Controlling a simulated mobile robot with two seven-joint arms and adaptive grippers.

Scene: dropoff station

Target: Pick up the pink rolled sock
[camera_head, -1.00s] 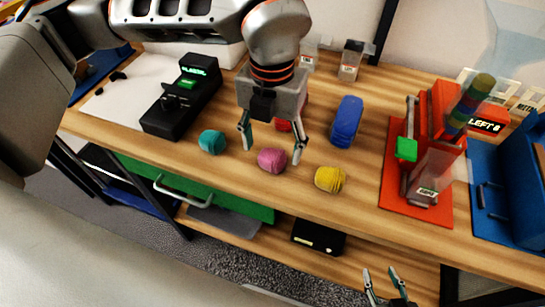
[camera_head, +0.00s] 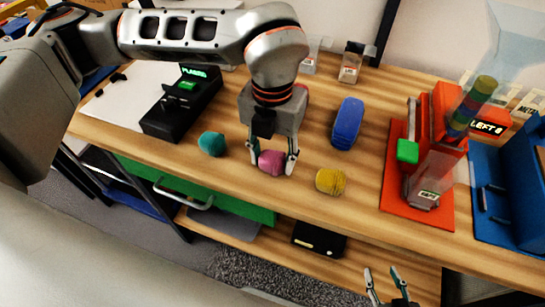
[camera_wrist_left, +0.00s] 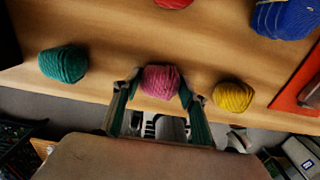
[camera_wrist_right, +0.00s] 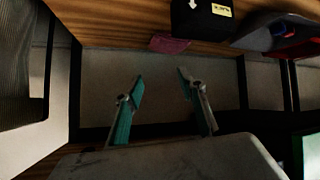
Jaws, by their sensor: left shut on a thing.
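The pink rolled sock (camera_head: 271,161) sits on the wooden table near its front edge. My left gripper (camera_head: 272,168) is lowered from above with one finger on each side of the sock, shut on it. In the left wrist view the pink sock (camera_wrist_left: 160,82) lies between the two fingertips (camera_wrist_left: 160,88). I cannot see a gap under the sock. My right gripper (camera_head: 386,272) is low at the front, below the tabletop, with its fingers apart and empty. It also shows open in the right wrist view (camera_wrist_right: 160,82).
A teal rolled sock (camera_head: 212,143) lies left of the pink one and a yellow one (camera_head: 331,181) lies right. A blue rolled item (camera_head: 347,122) is behind. A black device (camera_head: 180,105) stands left, a red stand (camera_head: 420,205) right. A black box (camera_head: 318,238) sits on the lower shelf.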

